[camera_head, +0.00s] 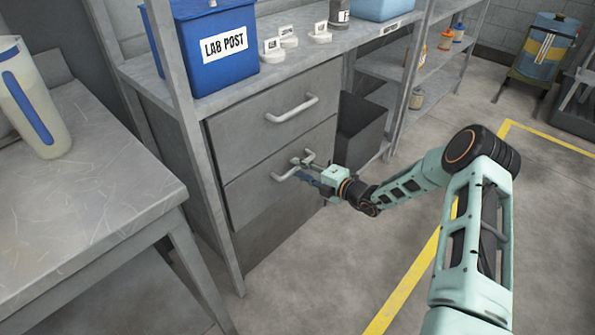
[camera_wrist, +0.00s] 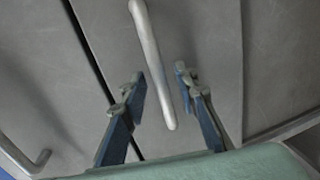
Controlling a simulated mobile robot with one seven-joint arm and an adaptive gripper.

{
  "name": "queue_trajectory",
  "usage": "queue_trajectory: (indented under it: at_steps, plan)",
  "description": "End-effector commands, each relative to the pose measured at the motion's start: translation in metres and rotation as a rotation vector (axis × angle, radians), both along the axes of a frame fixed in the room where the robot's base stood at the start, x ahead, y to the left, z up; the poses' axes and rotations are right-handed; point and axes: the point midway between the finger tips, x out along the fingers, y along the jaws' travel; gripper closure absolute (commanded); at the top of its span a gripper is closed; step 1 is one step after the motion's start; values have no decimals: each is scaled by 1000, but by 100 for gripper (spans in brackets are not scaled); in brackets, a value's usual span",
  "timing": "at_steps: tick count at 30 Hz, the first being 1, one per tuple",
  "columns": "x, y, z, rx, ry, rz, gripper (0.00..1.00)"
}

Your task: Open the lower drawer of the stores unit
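The stores unit has a grey upper drawer (camera_head: 240,128) and a grey lower drawer (camera_head: 245,200), and both look shut. The lower drawer's bar handle (camera_head: 284,177) is pale metal; in the wrist view the handle (camera_wrist: 150,45) runs down between my fingers. My gripper (camera_head: 304,168) is at the right part of this handle. The wrist view shows my gripper (camera_wrist: 160,88) open, with one blue finger on each side of the bar and visible gaps. Contact is not seen. The upper drawer's handle (camera_head: 292,109) is above; it also shows in the wrist view (camera_wrist: 30,162).
A blue LAB POST box (camera_head: 215,50) and small white items (camera_head: 287,38) stand on the unit's top. A dark bin (camera_head: 360,130) is right of the drawers. A table with a jug (camera_head: 30,100) is at left. The floor in front is clear.

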Motion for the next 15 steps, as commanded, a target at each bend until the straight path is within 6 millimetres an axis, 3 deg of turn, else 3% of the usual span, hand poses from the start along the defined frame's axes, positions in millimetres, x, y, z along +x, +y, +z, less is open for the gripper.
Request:
queue_trajectory:
  at_steps: [13, 15]
  plan:
    - [8, 10, -3, -1, 1, 0, 72]
    - [8, 10, -3, -1, 1, 0, 79]
